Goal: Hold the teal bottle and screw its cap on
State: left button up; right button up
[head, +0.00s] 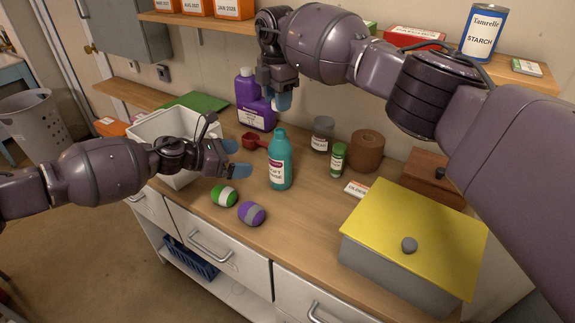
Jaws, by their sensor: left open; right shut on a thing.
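Green (224,196) and purple (251,213) rolls lie in front of the bottle. A red scoop (253,141) and purple jug (254,103) stand behind. A green-capped bottle (338,158), brown roll (366,151) and yellow-lidded box (415,240) are rightward. A white bin (165,128) is left.

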aim_at(276, 160)
pick_arm(q)
jog(key=shift+a, duration=0.1)
pick_arm(e)
jog(key=shift+a, duration=0.1)
pick_arm(q)
jog(key=x, duration=1.2)
jog(key=shift+f, duration=0.1)
jog(key=c, duration=1.4)
pick_arm(e)
jog(key=shift+f, duration=2.45)
jog(key=shift+f, duration=0.1)
jog(key=shift+f, duration=0.8)
jog(key=shift+f, duration=0.6)
